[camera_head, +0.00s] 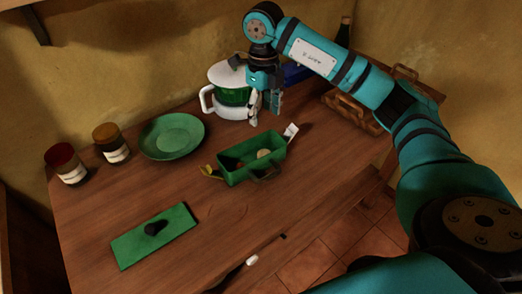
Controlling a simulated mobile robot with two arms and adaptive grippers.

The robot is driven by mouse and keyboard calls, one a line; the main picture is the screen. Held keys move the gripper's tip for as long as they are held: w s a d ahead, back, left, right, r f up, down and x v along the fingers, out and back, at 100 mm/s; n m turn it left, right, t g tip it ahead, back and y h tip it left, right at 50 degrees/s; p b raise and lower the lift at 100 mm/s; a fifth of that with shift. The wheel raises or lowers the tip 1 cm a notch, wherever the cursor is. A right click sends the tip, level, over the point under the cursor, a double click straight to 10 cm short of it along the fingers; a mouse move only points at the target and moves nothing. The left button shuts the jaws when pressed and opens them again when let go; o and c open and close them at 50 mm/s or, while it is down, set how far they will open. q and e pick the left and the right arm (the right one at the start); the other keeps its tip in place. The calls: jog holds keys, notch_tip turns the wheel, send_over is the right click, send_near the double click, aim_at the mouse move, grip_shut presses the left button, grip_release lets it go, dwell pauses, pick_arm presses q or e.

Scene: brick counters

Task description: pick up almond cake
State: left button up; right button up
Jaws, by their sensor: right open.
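A small pale round item (263,154), which may be the almond cake, lies inside an open green box (232,175) on the wooden table. The box hides part of it, so I cannot be sure what it is. My right gripper (265,116) points down, open and empty, above and behind the box and in front of the white and green appliance. It is apart from the pale item. My left gripper is not in view.
A white appliance with a green jar (232,96) stands behind the box. A green plate (172,136), two jars (66,165) (111,143) and a green board (152,238) with a dark object on it are to the left. A wooden crate (352,112) is at right.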

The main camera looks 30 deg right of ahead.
jog(key=p, duration=0.1)
send_near(264, 153)
jog(key=shift+a, duration=0.1)
notch_tip(264, 153, down, 3)
jog(key=shift+w+r+p, duration=0.1)
jog(key=shift+p, duration=0.2)
jog(key=shift+f, duration=0.55)
jog(key=shift+f+p, duration=0.3)
notch_tip(264, 153, down, 4)
jog(key=shift+r+p, duration=0.15)
jog(key=shift+p, duration=0.5)
jog(key=shift+f, duration=0.45)
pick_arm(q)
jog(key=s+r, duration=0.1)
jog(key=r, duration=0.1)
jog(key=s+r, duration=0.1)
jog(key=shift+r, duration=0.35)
pick_arm(e)
jog(key=c, duration=0.7)
